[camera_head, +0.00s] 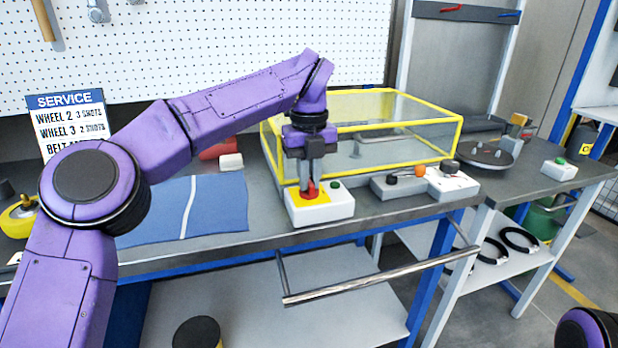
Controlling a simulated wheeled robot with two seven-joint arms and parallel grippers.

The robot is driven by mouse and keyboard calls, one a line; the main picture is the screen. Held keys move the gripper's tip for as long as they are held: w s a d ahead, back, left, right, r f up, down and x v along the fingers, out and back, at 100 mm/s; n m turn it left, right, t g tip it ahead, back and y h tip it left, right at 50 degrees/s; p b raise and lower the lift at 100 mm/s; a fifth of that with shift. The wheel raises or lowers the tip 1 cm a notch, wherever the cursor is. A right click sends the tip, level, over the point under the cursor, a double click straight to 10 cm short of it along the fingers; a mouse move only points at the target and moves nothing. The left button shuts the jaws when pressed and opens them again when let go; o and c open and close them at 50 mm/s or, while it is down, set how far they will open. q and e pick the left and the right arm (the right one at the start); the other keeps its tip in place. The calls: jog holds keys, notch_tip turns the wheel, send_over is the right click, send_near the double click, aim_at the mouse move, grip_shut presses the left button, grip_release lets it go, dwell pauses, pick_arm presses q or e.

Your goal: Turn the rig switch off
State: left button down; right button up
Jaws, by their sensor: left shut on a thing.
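A white switch box (325,209) with a yellow patch, a red knob (310,194) and a green button (335,185) sits near the front edge of the bench. My left gripper (308,184) points straight down over this box, its fingers shut on the red knob. The fingers partly hide the knob. My right gripper is out of view.
A yellow-framed clear guard (437,155) stands behind the switch box. A blue mat (215,208) lies to the left. A metal rail (380,278) juts out in front of the bench. A round plate (478,153) and another green-button box (559,169) are at right.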

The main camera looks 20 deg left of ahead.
pick_arm(q)
jog(key=shift+r, duration=0.1)
dwell(0.3)
jog(key=c, duration=1.1)
grip_release()
jog(key=shift+c, duration=0.2)
notch_tip(320, 180, up, 10)
jog(key=p, duration=0.4)
jog(key=shift+r+p, duration=0.25)
jog(key=shift+p, duration=0.15)
